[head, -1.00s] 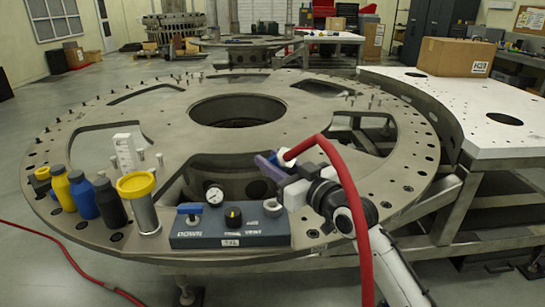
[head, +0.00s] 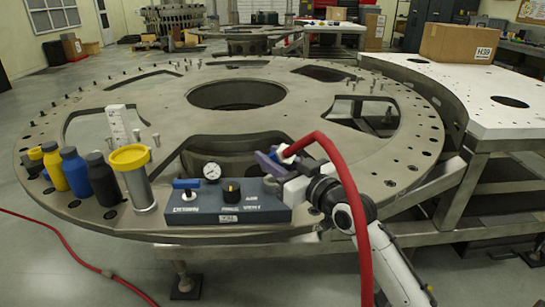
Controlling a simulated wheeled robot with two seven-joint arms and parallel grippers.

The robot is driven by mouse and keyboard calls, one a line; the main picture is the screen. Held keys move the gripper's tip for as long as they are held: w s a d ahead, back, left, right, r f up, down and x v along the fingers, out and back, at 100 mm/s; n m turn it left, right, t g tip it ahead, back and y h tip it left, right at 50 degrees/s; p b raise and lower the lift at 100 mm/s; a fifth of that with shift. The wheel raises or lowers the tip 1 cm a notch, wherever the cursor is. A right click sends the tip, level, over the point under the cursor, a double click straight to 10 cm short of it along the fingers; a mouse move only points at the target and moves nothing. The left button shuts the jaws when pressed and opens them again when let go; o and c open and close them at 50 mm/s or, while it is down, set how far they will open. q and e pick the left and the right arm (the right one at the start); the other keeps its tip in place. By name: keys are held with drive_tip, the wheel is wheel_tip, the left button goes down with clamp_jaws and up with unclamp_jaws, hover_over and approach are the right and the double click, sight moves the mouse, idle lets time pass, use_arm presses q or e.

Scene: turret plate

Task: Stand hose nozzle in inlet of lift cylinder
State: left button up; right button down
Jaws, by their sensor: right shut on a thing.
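The nozzle lies tilted, apart from the yellow-rimmed metal cylinder. That cylinder (head: 136,185) stands upright on the plate left of the box and looks like the lift cylinder; its yellow top (head: 130,156) is wide. The box carries a gauge, a blue lever and a black knob. My left gripper is not in view.
Black, blue and yellow bottles (head: 76,172) stand left of the cylinder. A white upright gauge block (head: 118,124) stands behind it. The round turret plate (head: 160,100) has large openings and pegs along its rim. A cardboard box (head: 459,43) sits on the white side table (head: 450,85).

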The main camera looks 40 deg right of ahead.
sight(283, 150)
drive_tip(key=shift+s+p, duration=0.6)
drive_tip(key=shift+s, duration=1.2)
drive_tip(key=shift+f+b, duration=0.7)
drive_tip(key=shift+f, duration=0.65)
idle(2.0)
drive_tip(key=shift+r+p, duration=0.7)
drive_tip(key=shift+p, duration=0.1)
wheel_tip(283, 150, up, 2)
drive_tip(key=shift+r+p, duration=0.1)
drive_tip(key=shift+p, duration=1)
drive_tip(key=shift+r+p, duration=1.45)
drive_tip(key=shift+p, duration=0.1)
